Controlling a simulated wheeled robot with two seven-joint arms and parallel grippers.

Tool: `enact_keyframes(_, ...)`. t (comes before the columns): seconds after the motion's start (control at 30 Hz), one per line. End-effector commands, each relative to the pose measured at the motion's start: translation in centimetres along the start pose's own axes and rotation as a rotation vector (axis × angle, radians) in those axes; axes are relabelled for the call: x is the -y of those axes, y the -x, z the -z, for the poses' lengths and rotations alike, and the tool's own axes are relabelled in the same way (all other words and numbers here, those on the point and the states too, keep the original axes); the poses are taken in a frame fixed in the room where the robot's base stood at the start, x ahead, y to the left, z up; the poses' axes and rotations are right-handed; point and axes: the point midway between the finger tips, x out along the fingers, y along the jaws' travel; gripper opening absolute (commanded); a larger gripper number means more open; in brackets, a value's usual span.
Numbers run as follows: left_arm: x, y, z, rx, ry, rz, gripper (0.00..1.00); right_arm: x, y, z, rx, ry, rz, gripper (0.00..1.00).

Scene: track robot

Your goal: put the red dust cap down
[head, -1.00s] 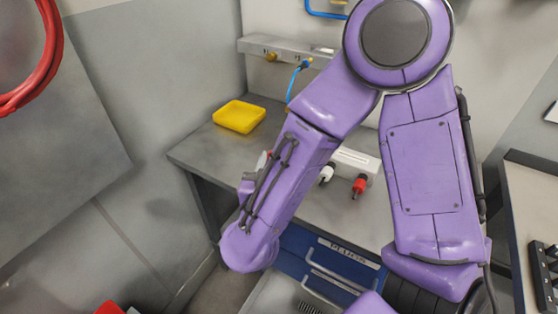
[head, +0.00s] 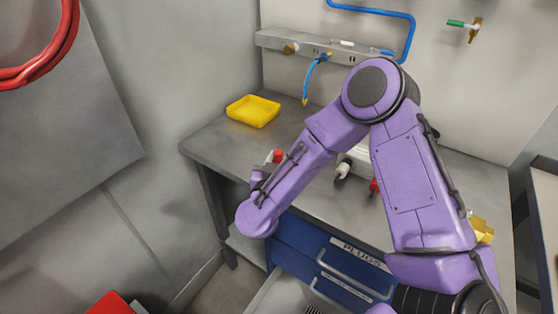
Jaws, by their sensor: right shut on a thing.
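A red dust cap (head: 278,156) shows just past the wrist of my right arm, above the left part of the grey bench. My right gripper (head: 268,165) is shut on it; the fingers are mostly hidden behind the wrist. Another red piece (head: 374,186) shows near a white block (head: 356,160) on the bench, partly behind my forearm. My left gripper is not in view.
A yellow tray (head: 253,111) sits at the bench's back left corner. The grey bench top (head: 215,140) is clear around it. Blue drawers marked PLUGS (head: 330,262) are below, with a drawer open. A yellow object (head: 482,230) is at the right. A blue hose (head: 309,82) hangs from the wall rail.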

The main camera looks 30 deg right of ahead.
Motion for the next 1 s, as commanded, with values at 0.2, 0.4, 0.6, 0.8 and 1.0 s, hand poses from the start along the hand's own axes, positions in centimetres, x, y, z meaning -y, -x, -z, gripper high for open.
enact_keyframes(0.2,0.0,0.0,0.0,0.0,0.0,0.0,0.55,0.0,0.0,-0.2,-0.001,-0.002,0.0,0.06)
enact_keyframes(0.4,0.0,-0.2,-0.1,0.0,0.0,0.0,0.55,0.1,0.0,-0.8,-0.001,-0.001,0.001,0.06)
enact_keyframes(0.6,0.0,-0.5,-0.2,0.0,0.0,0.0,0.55,0.0,0.0,-1.4,0.0,0.001,0.0,0.06)
enact_keyframes(0.8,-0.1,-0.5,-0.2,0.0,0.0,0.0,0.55,-0.1,0.1,-1.8,0.004,0.006,0.0,0.53)
enact_keyframes(1.0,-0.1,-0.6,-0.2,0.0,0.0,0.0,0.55,-0.2,0.2,-1.9,0.006,0.01,-0.001,0.59)
